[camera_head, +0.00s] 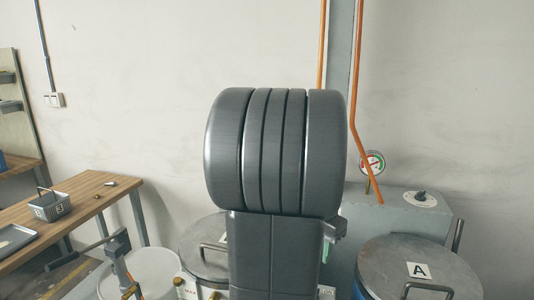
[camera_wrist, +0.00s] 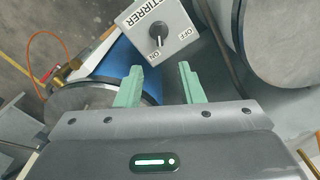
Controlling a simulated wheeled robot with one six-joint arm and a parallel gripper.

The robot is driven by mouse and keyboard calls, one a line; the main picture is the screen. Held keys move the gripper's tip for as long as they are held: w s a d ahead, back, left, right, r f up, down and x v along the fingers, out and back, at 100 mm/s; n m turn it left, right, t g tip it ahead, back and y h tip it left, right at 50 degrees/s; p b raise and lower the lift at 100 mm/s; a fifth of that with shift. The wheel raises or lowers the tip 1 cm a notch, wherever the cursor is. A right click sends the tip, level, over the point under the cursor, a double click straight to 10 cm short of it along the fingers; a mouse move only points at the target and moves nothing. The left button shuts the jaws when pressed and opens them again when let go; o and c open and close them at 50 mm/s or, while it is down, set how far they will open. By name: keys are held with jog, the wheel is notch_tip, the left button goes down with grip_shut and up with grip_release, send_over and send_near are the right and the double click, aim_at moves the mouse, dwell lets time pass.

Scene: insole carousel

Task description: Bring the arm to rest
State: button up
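My arm stands upright in the middle of the head view, a thick dark grey joint on top of a grey link. It hides what lies behind it. My gripper (camera_wrist: 160,68) shows in the wrist view with its two green fingers apart and nothing between them. Beyond the fingertips is a pale switch box (camera_wrist: 183,46) marked STIRRER, with ON and OFF labels and a dark knob. I cannot tell how far the fingers are from it. In the head view a bit of green shows at the arm's right edge; the fingers are otherwise hidden there.
A lidded drum marked A (camera_head: 398,258) stands at the right, and another lidded drum (camera_head: 203,262) is left of my arm. A grey cabinet (camera_head: 432,222) with a gauge (camera_head: 372,162) stands behind. A wooden bench (camera_head: 100,195) with a basket (camera_head: 50,207) is at the left.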

notch_tip(320, 180, down, 14)
jog(key=shift+s+f, duration=0.1)
jog(key=shift+r+n+p, duration=0.2)
jog(key=shift+n+p, duration=0.1)
jog(key=shift+n, duration=0.2)
jog(key=n+p, duration=0.1)
jog(key=n, duration=0.4)
jog(key=shift+a, duration=0.1)
jog(key=shift+r+n, duration=0.25)
jog(key=shift+n, duration=0.25)
notch_tip(320, 180, up, 13)
jog(key=shift+r, duration=0.15)
